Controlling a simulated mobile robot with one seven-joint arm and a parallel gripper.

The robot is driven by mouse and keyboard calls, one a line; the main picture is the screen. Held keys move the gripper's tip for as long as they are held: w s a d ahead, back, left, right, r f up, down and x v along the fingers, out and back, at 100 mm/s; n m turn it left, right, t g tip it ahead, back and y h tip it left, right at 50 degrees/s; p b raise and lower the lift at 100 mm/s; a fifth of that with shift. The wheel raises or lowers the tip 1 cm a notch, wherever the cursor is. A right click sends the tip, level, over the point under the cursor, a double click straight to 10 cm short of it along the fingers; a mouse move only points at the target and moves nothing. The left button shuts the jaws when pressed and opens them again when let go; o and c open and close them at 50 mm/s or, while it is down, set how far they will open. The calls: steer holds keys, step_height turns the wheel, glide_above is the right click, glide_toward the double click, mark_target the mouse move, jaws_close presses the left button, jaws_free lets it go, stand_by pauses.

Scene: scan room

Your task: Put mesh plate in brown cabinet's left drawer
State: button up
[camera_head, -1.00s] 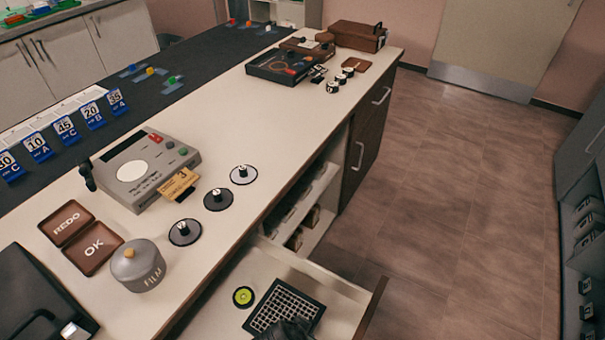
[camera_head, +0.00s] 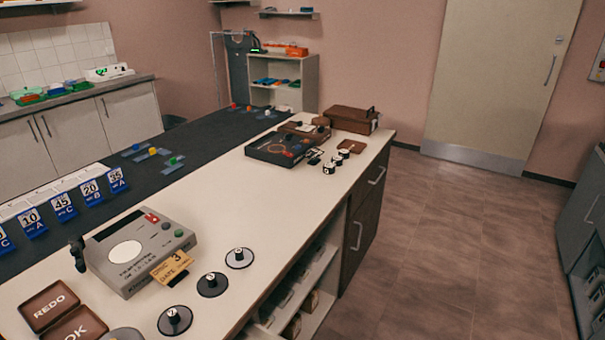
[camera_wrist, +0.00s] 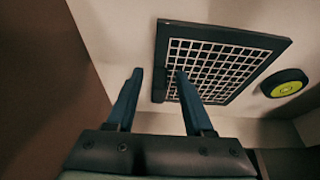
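In the wrist view the mesh plate (camera_wrist: 225,70), a dark-framed square with a pale grid, lies in a light-coloured drawer (camera_wrist: 115,25). My gripper (camera_wrist: 158,72) is open, its two dark blue fingers apart. The plate's left frame edge shows between the fingers, and the right finger overlaps the grid; I cannot tell whether they touch it. In the head view a dark brown cabinet front (camera_head: 364,208) with two pale handles is at the counter's far end, shut. The gripper and the open drawer are out of the head view.
A round black piece with a yellow-green centre (camera_wrist: 284,83) lies right of the plate. On the counter (camera_head: 255,205) stand a grey device (camera_head: 140,250), several black discs, a black tray (camera_head: 277,150) and a brown box (camera_head: 353,119). The floor (camera_head: 435,235) to the right is clear.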

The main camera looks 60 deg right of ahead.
steer(key=shift+a+r+p, duration=0.15)
steer(key=shift+r+p, duration=0.15)
steer(key=shift+r, duration=0.3)
steer(key=p+v, duration=0.2)
steer(key=v, duration=0.9)
steer(key=shift+a, duration=0.1)
